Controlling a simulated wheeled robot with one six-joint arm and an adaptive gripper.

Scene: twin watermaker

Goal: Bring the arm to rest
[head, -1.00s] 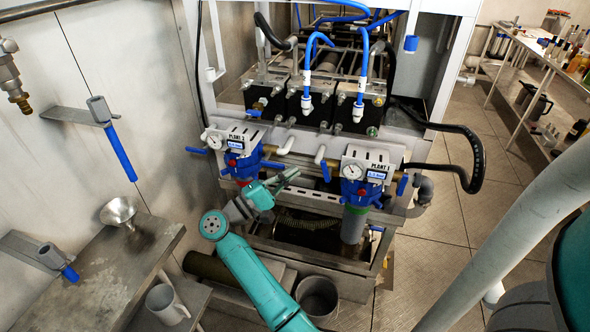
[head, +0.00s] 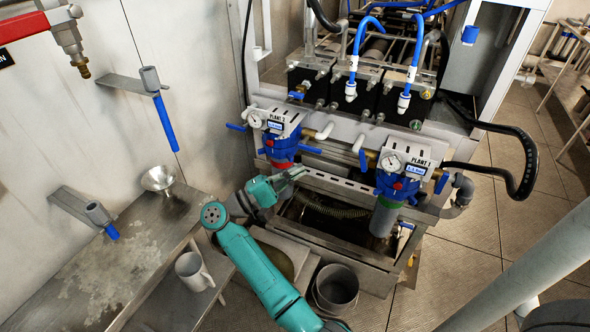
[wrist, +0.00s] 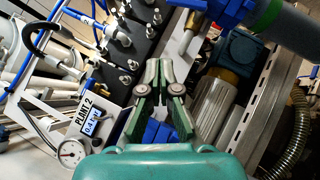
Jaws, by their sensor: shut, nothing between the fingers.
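My teal arm reaches up from the bottom of the head view, bent at the elbow. My gripper (head: 296,172) is in front of the machine, between the Plant 2 unit (head: 274,134) and the Plant 1 unit (head: 400,172), close to the lower metal rail. In the wrist view its fingers (wrist: 157,68) are together with nothing held between them. The Plant 2 label and gauge (wrist: 72,152) show at the wrist view's lower left. Blue plastic of a housing (wrist: 158,133) shows just behind the fingers. I cannot tell whether the gripper touches anything.
A steel bench (head: 130,262) with a funnel (head: 158,180) is at left, and a jug (head: 194,271) stands below it. A grey bucket (head: 336,288) stands on the floor. A black hose (head: 528,170) loops out at right. Floor at right (head: 500,225) is open.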

